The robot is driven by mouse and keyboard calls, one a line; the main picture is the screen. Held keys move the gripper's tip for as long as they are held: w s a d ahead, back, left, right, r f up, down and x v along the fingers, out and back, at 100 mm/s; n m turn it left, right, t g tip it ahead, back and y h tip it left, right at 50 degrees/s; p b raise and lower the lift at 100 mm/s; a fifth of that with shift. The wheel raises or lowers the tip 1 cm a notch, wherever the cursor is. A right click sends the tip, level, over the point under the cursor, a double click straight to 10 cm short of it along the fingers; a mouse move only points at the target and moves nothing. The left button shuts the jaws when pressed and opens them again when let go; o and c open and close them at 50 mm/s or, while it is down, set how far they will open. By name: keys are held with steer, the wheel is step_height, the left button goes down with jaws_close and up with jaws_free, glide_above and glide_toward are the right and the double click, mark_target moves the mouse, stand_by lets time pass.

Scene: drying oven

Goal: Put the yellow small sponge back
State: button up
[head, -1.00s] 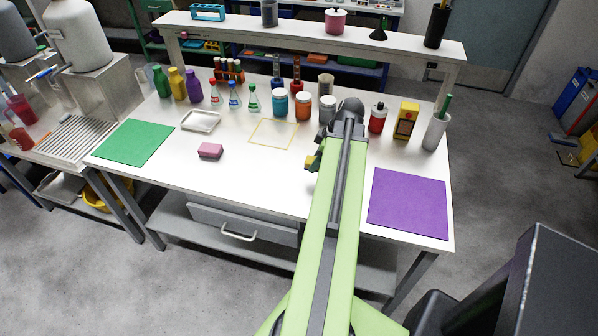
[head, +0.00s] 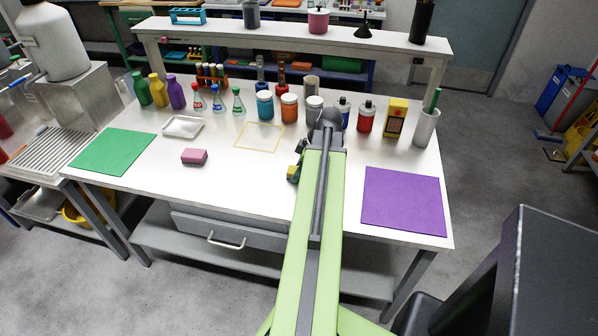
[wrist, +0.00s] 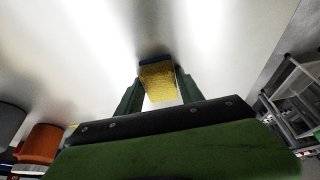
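The small yellow sponge (wrist: 157,85) with a dark blue backing sits between the two green fingers of my gripper (wrist: 157,92) in the wrist view. The fingers appear to touch it on both sides. The white tabletop lies beyond it. In the head view the yellow sponge (head: 292,172) is a small patch at the left of my arm's end, mostly hidden by the gripper. A thin yellow outlined square (head: 237,147) is marked on the table to the left of the gripper, with nothing on it.
A green mat (head: 113,152) is at the left and a purple mat (head: 403,202) at the right. Bottles and jars (head: 289,106) line the table's back. The front middle is clear.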

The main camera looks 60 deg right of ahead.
steer(key=shift+o, duration=1.4)
steer(key=shift+r, duration=0.1)
steer(key=shift+r+p, duration=0.2)
steer(key=shift+p, duration=0.1)
steer(key=p+v, duration=1.1)
steer(key=shift+s+r, duration=0.25)
steer(key=shift+r, duration=0.1)
